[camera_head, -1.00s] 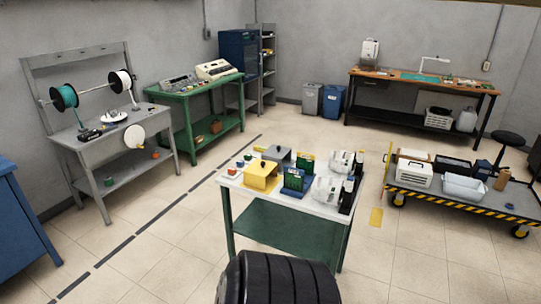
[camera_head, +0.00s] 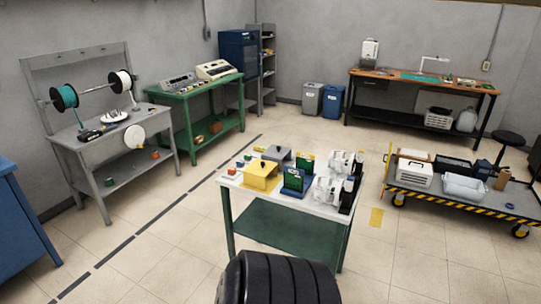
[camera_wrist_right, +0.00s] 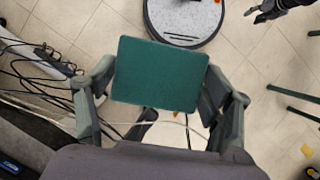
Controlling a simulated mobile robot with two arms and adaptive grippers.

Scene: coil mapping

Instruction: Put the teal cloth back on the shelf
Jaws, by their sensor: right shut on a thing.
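The teal cloth (camera_wrist_right: 158,75) is a flat, folded rectangle in the right wrist view. My right gripper (camera_wrist_right: 158,88) is shut on it, with a finger at its left and right sides. The cloth is above the floor. A dark gripper, seemingly my left (camera_wrist_right: 268,10), shows partly at the top right of the same view; its jaws are too small to judge. Neither gripper nor the held cloth shows in the head view. A tall grey shelf unit (camera_head: 268,68) stands at the back wall, beside the blue cabinet (camera_head: 238,55).
A white-topped bench (camera_head: 232,183) holding boxes and devices stands ahead. A green bench (camera_head: 180,97) and a grey spool bench (camera_head: 70,140) are at left. A wooden workbench (camera_head: 405,80) and a striped cart (camera_head: 450,200) are at right. Loose cables (camera_wrist_right: 35,70) show at left.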

